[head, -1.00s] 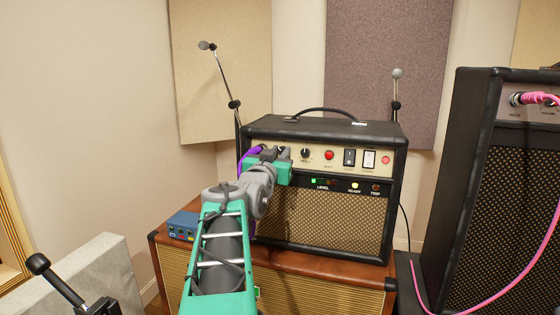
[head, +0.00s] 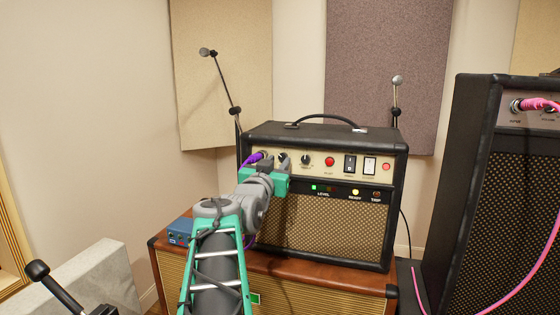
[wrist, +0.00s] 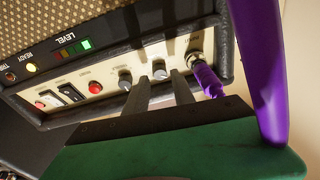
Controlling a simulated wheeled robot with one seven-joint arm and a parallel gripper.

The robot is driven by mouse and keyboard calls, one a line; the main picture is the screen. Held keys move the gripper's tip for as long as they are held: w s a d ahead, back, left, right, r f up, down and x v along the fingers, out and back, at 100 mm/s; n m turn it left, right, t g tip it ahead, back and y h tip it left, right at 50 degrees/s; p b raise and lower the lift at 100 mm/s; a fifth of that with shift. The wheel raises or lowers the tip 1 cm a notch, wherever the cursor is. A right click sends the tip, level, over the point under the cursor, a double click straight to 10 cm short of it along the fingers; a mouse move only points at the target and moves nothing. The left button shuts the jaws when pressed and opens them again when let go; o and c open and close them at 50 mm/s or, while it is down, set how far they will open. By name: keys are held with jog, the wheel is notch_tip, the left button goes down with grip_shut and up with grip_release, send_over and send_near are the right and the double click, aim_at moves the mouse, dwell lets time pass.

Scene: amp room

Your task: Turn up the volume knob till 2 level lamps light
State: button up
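The amp (head: 325,138) stands on a brown cabinet, with its control panel facing me. My gripper (head: 281,160) is at the panel's left part. The fingers look apart from the knob; contact is unclear. A second knob (head: 306,160) is to the right in the head view; the knob labels are too small to read. In the level lamp row (wrist: 76,48), one green lamp (head: 314,188) is lit; the others look dark.
A purple plug (wrist: 208,80) with its cable sits in the jack beside the gripped-side knob. A red button (head: 329,161) and two switches (head: 359,164) are farther right. The ready lamp (head: 355,192) glows yellow. A blue box (head: 180,231) sits on the cabinet (head: 330,283).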

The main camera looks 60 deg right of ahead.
jog(key=a, duration=0.3)
jog(key=s+a, duration=0.1)
jog(key=a, duration=0.1)
jog(key=shift+a+f, duration=0.2)
